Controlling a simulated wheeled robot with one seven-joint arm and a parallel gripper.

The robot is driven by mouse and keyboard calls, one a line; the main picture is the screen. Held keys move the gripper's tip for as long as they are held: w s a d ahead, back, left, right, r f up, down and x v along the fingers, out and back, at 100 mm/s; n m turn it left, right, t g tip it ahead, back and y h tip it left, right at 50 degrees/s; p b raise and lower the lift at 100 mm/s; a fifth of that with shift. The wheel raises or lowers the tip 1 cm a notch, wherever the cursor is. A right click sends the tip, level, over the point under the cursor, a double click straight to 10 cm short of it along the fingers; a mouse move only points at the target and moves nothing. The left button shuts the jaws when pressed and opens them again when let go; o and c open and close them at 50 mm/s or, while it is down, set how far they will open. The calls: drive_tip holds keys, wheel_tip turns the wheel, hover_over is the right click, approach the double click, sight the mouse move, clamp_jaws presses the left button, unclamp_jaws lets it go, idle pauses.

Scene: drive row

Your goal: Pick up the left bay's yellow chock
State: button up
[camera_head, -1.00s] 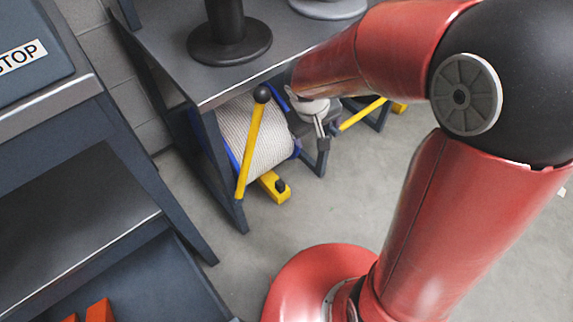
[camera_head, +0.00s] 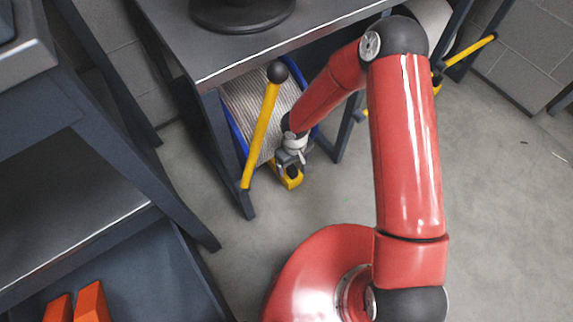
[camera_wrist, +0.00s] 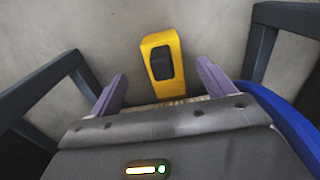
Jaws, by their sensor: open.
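The left bay's yellow chock (camera_head: 291,181) has a dark block on top and lies on the floor at the front of the left bay, before the cable drum (camera_head: 243,112). In the wrist view the chock (camera_wrist: 151,52) is ahead of my gripper, roughly centred between the two purple fingers. My gripper (camera_wrist: 162,84) is open and empty; the chock looks just beyond the fingertips, and I cannot tell the exact gap. In the head view my gripper (camera_head: 292,163) is low, right above the chock and partly hides it.
A yellow lever (camera_head: 262,130) with a black ball slants across the left bay's front. The bench's dark legs (camera_head: 346,135) stand either side. Another yellow lever (camera_head: 468,48) is at the right bay. Orange blocks (camera_head: 92,303) lie on a lower shelf at left. Floor to the right is clear.

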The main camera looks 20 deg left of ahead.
wheel_tip(320, 180, down, 7)
drive_tip(key=shift+a+r+b, duration=0.1)
drive_tip(key=shift+a+b, duration=0.05)
drive_tip(key=shift+b, duration=0.65)
drive_tip(key=c, duration=1.3)
drive_tip(key=shift+r, duration=0.1)
drive_tip(key=shift+c, duration=0.2)
